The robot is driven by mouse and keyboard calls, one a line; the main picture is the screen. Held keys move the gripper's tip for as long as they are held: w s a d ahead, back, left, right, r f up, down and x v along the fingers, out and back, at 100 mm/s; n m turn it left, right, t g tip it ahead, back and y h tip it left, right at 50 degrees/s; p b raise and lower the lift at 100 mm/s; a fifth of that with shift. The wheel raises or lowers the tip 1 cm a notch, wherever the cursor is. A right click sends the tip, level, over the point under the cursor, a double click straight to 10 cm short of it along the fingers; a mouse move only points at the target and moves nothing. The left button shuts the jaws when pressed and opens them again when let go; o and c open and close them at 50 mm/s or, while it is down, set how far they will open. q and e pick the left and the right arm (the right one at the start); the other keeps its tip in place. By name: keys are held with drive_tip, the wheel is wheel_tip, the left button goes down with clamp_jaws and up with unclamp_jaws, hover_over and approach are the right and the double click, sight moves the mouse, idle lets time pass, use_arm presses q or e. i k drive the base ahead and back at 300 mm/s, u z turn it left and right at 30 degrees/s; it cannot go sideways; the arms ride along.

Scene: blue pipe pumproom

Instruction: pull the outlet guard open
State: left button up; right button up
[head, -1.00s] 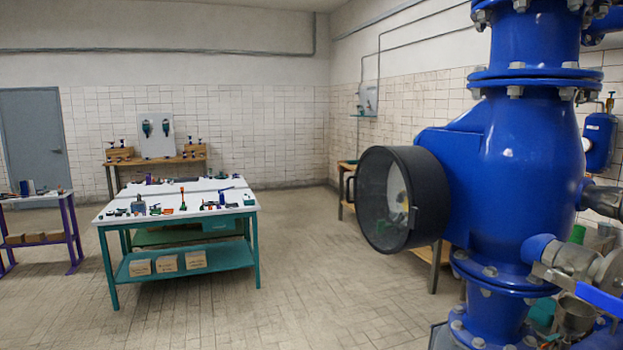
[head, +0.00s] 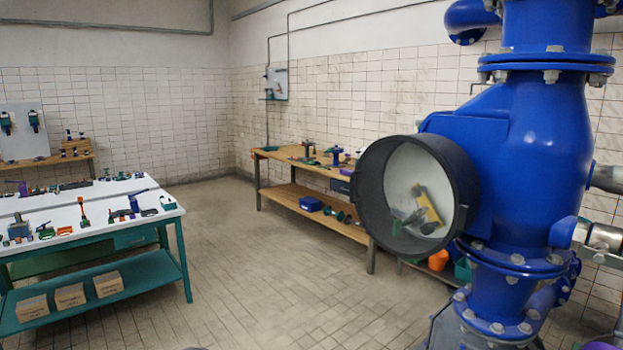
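The outlet guard (head: 372,183) is a thick black round housing on the left side of the large blue pipe body (head: 515,150). Its round front faces me and to the left. Inside it I see a pale disc (head: 405,165), a yellow piece (head: 428,205) and some grey parts near the bottom. I cannot tell whether a clear pane covers the front. No handle stands out clearly on its rim from here. Neither of my grippers is in view.
A wooden bench (head: 330,213) with tools stands behind the guard along the tiled wall. A white-topped teal table (head: 80,224) with several tools stands at the left. The tiled floor (head: 270,290) between them is clear. An orange container (head: 438,260) sits below the guard.

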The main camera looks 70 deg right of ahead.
sight(461, 212)
drive_tip(key=u, duration=0.85)
drive_tip(key=i, duration=0.2)
drive_tip(key=z, duration=2.65)
drive_tip(key=i, duration=1)
drive_tip(key=u, duration=0.15)
drive_tip(key=k, duration=0.9)
drive_tip(key=z, duration=0.15)
drive_tip(key=i, duration=0.9)
drive_tip(key=u, duration=0.1)
